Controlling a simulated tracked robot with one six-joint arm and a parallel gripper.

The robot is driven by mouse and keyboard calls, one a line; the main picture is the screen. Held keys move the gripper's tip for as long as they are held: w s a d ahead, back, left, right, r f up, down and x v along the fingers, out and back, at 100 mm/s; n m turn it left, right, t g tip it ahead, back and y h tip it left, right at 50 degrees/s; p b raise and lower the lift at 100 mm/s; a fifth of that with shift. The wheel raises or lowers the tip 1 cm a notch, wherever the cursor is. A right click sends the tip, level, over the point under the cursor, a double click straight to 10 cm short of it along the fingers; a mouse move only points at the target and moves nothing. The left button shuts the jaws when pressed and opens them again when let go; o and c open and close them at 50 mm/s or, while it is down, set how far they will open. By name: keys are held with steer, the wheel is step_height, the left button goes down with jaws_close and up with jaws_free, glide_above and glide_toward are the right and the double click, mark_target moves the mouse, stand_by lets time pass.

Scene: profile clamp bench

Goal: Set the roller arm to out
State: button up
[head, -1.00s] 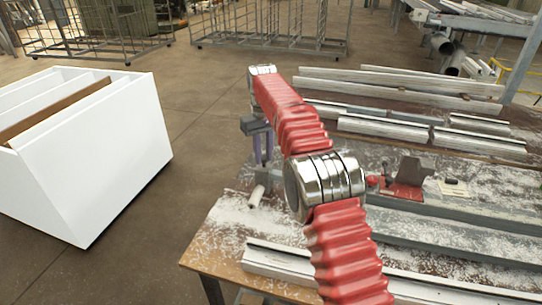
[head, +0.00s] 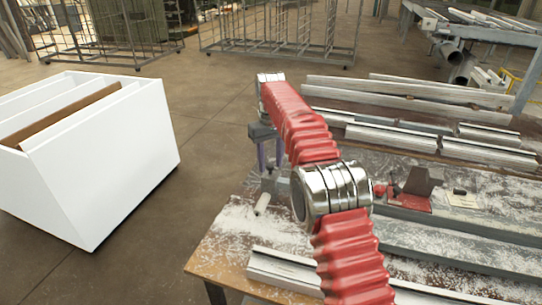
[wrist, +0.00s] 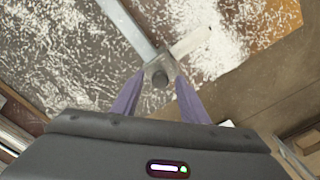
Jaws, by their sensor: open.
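The roller arm shows in the head view as a short pale roller (head: 262,203) near the left end of the bench, jutting out from a grey bracket (head: 269,182). In the wrist view the pale roller (wrist: 190,41) points up and right from a grey pivot with a dark round knob (wrist: 160,79). My gripper (wrist: 160,80) is open, its two purple fingers on either side of the pivot. Whether they touch it I cannot tell.
The bench (head: 222,258) carries pale profiles (head: 400,92) at the back and a red clamp (head: 413,196) to the right. White shavings cover much of its top. A white bin (head: 100,165) stands on the floor at left, with clear floor between.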

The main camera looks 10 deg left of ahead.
steer(key=shift+w+r, duration=0.1)
steer(key=shift+r, duration=3.4)
